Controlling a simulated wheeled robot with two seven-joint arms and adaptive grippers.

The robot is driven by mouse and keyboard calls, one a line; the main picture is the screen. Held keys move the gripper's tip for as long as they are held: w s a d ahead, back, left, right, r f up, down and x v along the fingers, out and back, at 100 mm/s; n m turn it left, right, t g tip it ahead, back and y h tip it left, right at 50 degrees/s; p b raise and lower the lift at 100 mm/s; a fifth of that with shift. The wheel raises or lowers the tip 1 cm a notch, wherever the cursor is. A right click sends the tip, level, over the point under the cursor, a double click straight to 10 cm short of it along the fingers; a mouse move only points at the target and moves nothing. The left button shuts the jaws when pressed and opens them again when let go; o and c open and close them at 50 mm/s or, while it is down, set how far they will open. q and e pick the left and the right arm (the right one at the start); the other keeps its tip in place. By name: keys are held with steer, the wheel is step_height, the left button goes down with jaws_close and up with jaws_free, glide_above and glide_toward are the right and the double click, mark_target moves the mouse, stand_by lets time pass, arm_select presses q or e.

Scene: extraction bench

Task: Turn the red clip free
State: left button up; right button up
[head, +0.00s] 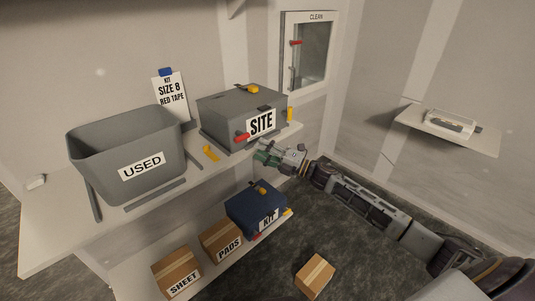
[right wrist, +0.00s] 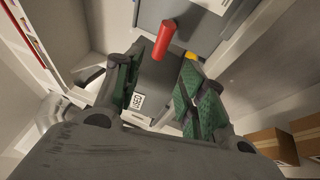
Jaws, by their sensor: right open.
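The red clip (head: 242,137) is on the front of the grey SITE box (head: 222,112), left of its label, on the upper shelf. In the right wrist view the red clip (right wrist: 164,40) sticks out from the grey box front, beyond the fingertips and roughly in line with the gap between them. My right gripper (head: 266,157) is open with green pads, in front of the shelf edge, to the right of and below the clip in the head view. In the right wrist view nothing shows held between its fingers (right wrist: 160,85). My left gripper is not in view.
A grey USED bin (head: 105,150) stands left on the upper shelf (head: 60,225). A blue KIT box (head: 245,208) and cartons (head: 220,240) sit on the lower shelf. Yellow clips (head: 211,153) are near the SITE box. A CLEAN cabinet (head: 310,55) is on the wall behind.

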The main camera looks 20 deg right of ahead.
steer(key=shift+v, duration=0.9)
steer(key=shift+m, duration=0.3)
